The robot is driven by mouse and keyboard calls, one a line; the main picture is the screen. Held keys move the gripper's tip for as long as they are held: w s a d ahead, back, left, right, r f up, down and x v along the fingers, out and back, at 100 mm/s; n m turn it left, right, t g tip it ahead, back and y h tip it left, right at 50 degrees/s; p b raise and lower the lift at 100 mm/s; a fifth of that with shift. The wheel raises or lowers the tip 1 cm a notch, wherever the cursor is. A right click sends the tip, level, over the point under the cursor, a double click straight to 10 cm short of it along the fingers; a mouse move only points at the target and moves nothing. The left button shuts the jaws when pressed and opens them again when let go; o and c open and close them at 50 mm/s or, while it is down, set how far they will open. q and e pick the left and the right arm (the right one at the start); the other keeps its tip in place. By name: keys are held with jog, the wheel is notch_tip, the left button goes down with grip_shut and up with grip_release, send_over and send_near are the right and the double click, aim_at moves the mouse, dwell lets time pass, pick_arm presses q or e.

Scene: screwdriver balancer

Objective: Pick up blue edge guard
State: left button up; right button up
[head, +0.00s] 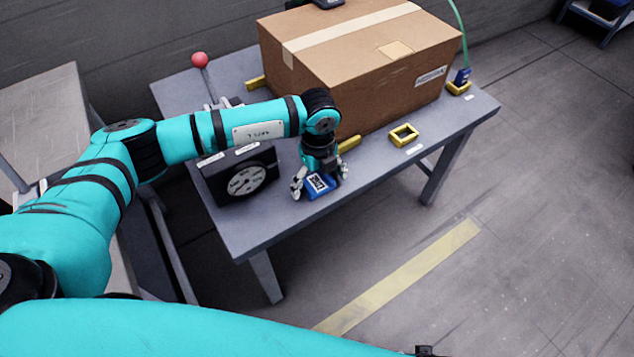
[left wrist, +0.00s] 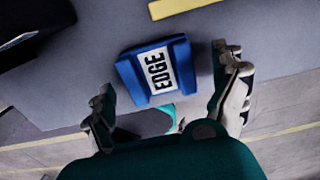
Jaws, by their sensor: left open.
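The blue edge guard (head: 319,186) lies on the grey table near its front edge. It has a white label, which reads EDGE in the left wrist view (left wrist: 157,68). My left gripper (head: 320,190) is open just above the guard in the head view, with one finger on each side of it. In the left wrist view the two fingers (left wrist: 172,100) are spread wide and the guard lies between and beyond their tips. I cannot tell whether either finger touches it. My right gripper is not in view.
A large cardboard box (head: 370,75) fills the back of the grey table (head: 262,225). A black strapping machine with a dial (head: 246,181) stands left of the guard. A yellow frame (head: 404,135) and a yellow bar (head: 349,144) lie nearby.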

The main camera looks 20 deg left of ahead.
pick_arm(q)
jog(key=c, duration=1.2)
